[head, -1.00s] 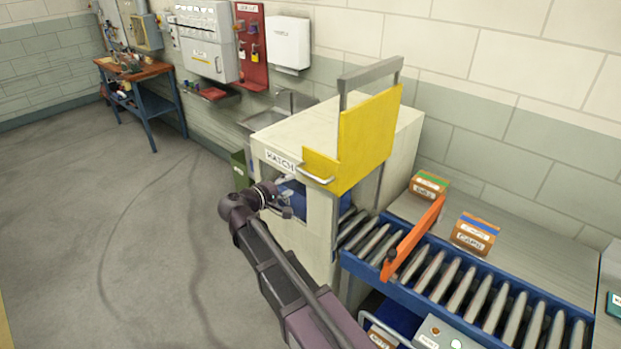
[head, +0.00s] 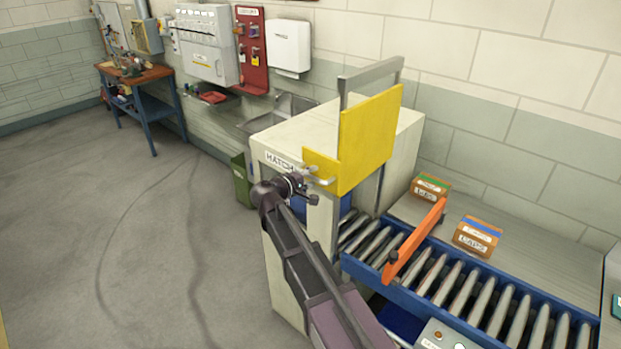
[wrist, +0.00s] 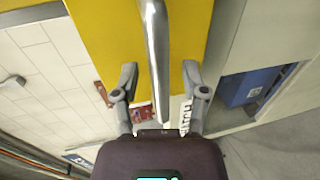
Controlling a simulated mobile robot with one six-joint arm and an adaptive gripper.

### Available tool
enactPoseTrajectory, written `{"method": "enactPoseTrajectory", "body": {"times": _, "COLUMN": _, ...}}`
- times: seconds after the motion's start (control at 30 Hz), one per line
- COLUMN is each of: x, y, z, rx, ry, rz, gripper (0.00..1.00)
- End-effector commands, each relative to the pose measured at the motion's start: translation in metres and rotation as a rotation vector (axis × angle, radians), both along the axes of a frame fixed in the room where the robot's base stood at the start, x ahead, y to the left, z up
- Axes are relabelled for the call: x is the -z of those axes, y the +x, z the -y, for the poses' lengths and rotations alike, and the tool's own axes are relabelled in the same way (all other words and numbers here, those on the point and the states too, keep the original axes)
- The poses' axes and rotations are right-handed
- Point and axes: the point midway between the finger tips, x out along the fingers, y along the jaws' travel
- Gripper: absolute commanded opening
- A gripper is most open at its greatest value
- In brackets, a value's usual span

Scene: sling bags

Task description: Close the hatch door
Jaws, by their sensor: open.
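The yellow hatch door (head: 368,140) stands raised on the cream machine housing (head: 290,145) marked HATCH, with the opening below it uncovered. A metal bar handle (head: 322,180) is on its lower front; part of it is behind my gripper. My gripper (head: 312,190) is at the handle, its jaws small in this view. In the wrist view my gripper (wrist: 160,75) is open, with one finger on each side of the handle (wrist: 157,45). The yellow door (wrist: 110,30) shows behind it. I cannot tell whether a finger touches the bar.
A roller conveyor (head: 455,280) with a blue frame runs right from the housing, with an orange bar (head: 413,243) across it. Two small boxes, one green-topped (head: 430,188) and one blue-topped (head: 478,236), sit on the counter behind. A green bin (head: 243,180) stands left. Floor at left is clear.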

Motion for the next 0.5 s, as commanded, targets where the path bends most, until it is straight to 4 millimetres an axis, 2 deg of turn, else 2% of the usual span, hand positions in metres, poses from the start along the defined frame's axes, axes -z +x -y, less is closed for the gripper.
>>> {"method": "enactPoseTrajectory", "body": {"times": 0.17, "x": -0.0001, "y": -0.0001, "z": 0.0002, "rx": 0.000, "ry": 0.000, "rz": 0.000, "gripper": 0.57}}
{"method": "enactPoseTrajectory", "body": {"times": 0.3, "x": -0.0001, "y": -0.0002, "z": 0.0002, "rx": 0.001, "ry": 0.000, "rz": 0.000, "gripper": 0.15}}
{"method": "enactPoseTrajectory", "body": {"times": 0.37, "x": -0.0001, "y": -0.0002, "z": 0.0002, "rx": 0.001, "ry": 0.000, "rz": 0.000, "gripper": 0.00}}
{"method": "enactPoseTrajectory", "body": {"times": 0.5, "x": -0.0002, "y": -0.0001, "z": 0.0003, "rx": 0.001, "ry": 0.000, "rz": 0.000, "gripper": 0.00}}
